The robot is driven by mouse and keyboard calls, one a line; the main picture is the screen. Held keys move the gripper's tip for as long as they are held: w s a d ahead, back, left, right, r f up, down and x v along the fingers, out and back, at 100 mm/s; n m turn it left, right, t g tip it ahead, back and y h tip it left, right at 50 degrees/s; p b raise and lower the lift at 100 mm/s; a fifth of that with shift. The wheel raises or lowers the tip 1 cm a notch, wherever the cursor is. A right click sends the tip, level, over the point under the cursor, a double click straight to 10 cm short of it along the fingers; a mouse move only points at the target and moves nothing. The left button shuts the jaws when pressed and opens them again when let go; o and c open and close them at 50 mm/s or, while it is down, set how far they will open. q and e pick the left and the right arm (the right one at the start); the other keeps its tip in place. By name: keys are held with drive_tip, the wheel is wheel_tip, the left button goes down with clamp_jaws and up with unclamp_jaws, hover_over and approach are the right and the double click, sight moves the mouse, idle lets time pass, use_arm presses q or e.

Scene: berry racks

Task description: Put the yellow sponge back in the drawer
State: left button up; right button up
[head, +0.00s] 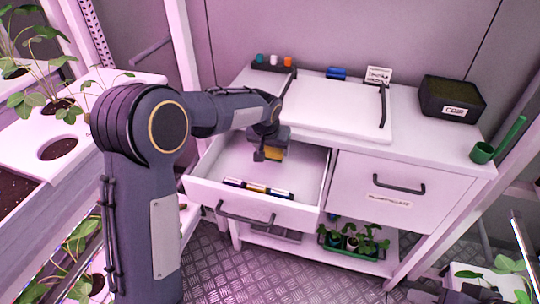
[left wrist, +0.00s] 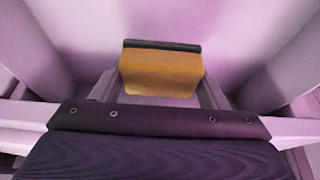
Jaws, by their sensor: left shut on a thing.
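The yellow sponge (left wrist: 160,72) has a dark strip along one edge and sits between the fingers of my left gripper in the left wrist view. In the head view the sponge (head: 273,153) shows below my left gripper (head: 262,152), which is shut on it. Both are over the open left drawer (head: 230,203), near its back. I cannot tell whether the sponge touches the drawer floor. My right gripper (head: 470,293) is only partly in view at the bottom right, and its fingers are not clear.
The right drawer (head: 385,190) is closed. Potted seedlings (head: 352,240) stand on the shelf below.

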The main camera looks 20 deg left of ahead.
sight(270, 164)
use_arm(q)
drive_tip(key=shift+w+a+f, duration=0.2)
drive_tip(key=shift+w+f, duration=0.1)
drive_tip(key=shift+f, duration=0.1)
drive_tip(key=shift+w+a+f, duration=0.1)
drive_tip(key=shift+w+f, duration=0.05)
drive_tip(key=shift+f, duration=0.8)
drive_tip(key=shift+w+a+f, duration=0.1)
drive_tip(key=shift+f, duration=0.8)
drive_tip(key=shift+d+f, duration=0.1)
drive_tip(key=shift+f+b, duration=0.15)
drive_tip(key=shift+b, duration=0.2)
drive_tip(key=o, duration=0.9)
